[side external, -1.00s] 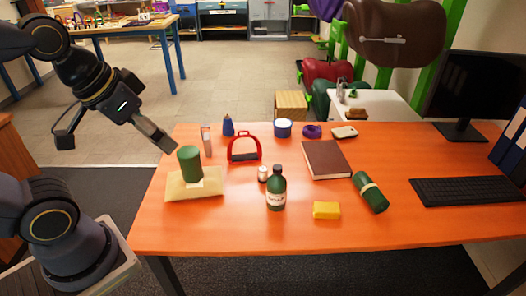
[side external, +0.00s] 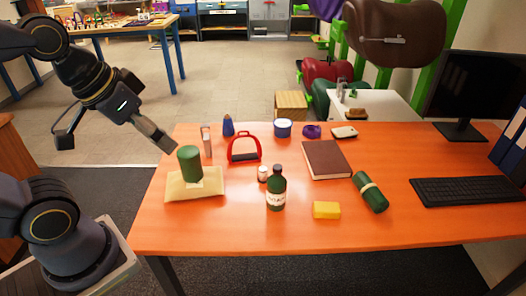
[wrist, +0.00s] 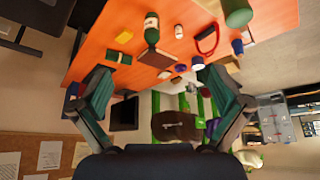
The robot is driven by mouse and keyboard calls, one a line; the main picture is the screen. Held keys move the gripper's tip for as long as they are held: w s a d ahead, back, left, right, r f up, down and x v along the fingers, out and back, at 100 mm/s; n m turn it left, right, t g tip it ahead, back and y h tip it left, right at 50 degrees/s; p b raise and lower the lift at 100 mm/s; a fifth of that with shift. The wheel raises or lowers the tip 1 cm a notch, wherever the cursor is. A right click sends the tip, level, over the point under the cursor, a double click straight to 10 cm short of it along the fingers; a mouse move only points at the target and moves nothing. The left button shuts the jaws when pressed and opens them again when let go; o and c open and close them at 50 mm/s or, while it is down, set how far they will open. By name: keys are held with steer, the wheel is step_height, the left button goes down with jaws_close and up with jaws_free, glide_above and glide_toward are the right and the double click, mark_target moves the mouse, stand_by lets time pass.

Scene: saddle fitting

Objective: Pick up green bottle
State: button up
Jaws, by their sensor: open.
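The green bottle (side external: 276,188) stands upright near the front middle of the orange table, with a white label and a dark cap. It also shows in the wrist view (wrist: 151,30), near the top middle. My gripper (side external: 170,147) is above the table's left edge, well to the left of the bottle and apart from it. In the wrist view my gripper (wrist: 167,85) has its two fingers spread wide with nothing between them.
A small white-topped jar (side external: 263,174) stands close behind the bottle. A green cylinder (side external: 190,164) stands on a folded yellow cloth (side external: 184,190) near my gripper. A red stirrup (side external: 244,149), yellow block (side external: 326,210), brown book (side external: 326,160) and green roll (side external: 370,192) lie around. The front table edge is clear.

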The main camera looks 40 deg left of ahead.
steer(key=shift+c, duration=0.6)
